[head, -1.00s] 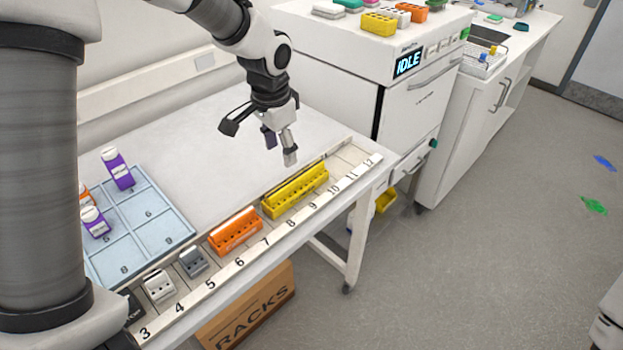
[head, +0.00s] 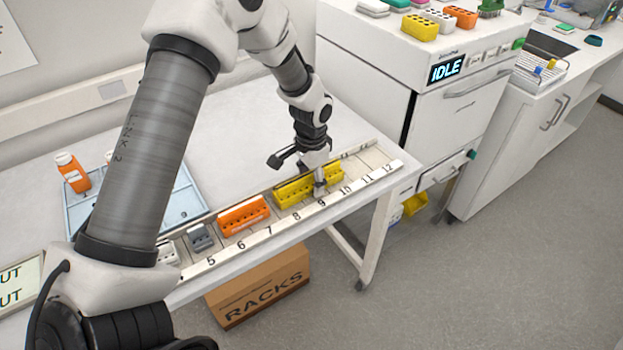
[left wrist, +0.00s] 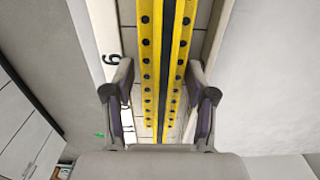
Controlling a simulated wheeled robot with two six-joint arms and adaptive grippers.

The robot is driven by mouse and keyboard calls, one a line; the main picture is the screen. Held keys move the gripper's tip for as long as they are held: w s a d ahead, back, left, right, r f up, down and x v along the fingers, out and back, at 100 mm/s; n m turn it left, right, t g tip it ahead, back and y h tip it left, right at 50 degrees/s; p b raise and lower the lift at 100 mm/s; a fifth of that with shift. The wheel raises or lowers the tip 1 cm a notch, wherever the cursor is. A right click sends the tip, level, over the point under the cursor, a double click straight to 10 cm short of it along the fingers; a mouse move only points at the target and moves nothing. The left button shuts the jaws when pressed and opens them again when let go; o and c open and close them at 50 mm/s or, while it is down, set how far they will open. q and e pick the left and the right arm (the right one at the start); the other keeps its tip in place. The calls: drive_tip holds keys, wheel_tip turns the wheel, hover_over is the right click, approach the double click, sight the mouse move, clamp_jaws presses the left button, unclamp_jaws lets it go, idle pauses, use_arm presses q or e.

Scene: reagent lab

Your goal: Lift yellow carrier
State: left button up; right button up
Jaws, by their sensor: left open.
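The long yellow carrier (head: 292,193), with rows of holes along it, sits in the numbered rail near marks 8 to 10. My left gripper (head: 303,172) is open and is over the carrier's right part in the head view. In the left wrist view, the yellow carrier (left wrist: 150,60) runs lengthwise between the two spread fingers of my left gripper (left wrist: 159,90), with a gap on each side. One finger partly hides the carrier in the head view. My right gripper is not in view.
An orange carrier (head: 243,215) and a grey carrier (head: 201,237) sit in the rail to the left. A white machine reading IDLE (head: 416,105) stands right of the bench.

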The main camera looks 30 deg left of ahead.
use_arm(q)
drive_tip(key=shift+s+a+f, duration=0.15)
drive_tip(key=shift+a+f, duration=0.1)
drive_tip(key=shift+d, duration=0.15)
clamp_jaws()
